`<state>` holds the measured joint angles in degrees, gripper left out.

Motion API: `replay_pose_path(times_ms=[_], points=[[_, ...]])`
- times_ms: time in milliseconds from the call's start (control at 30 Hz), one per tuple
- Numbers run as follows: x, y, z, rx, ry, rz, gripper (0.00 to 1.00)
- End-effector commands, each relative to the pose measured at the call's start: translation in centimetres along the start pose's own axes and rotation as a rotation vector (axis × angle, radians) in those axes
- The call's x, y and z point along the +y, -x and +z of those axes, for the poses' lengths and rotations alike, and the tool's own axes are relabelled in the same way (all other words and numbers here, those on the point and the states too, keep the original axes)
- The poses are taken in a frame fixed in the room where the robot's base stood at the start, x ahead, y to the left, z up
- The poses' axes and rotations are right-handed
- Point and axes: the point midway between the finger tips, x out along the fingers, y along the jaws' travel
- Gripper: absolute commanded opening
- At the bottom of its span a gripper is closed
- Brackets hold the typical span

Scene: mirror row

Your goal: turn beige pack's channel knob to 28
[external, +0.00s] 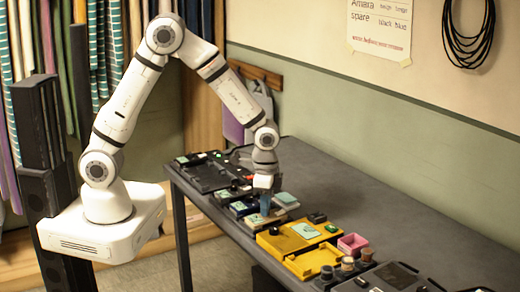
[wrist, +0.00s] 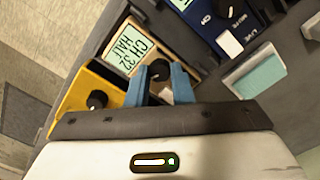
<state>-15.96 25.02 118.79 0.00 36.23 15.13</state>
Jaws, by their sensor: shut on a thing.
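The beige pack (wrist: 165,38) lies ahead of my gripper in the wrist view. Its pale green display (wrist: 128,53) reads CH 32, with a second line that looks like a name, HALI. The pack's black channel knob (wrist: 160,69) is between the blue fingertips of my gripper (wrist: 160,82), which is shut on it. In the external view my gripper (external: 265,205) points down at the row of packs on the table and hides much of the beige pack there.
A yellow pack (wrist: 80,92) with its own black knob (wrist: 97,99) sits close on the left in the wrist view. A blue pack (wrist: 205,18) is close on the right. A pink box (external: 352,243) and yellow tray (external: 313,263) stand nearby.

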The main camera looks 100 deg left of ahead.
Motion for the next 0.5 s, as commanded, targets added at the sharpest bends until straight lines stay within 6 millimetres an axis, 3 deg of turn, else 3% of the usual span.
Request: replay_pose_path(times_ms=[500], points=[[-0.01,-0.07,-0.02,0.001,0.392,0.0,0.0]])
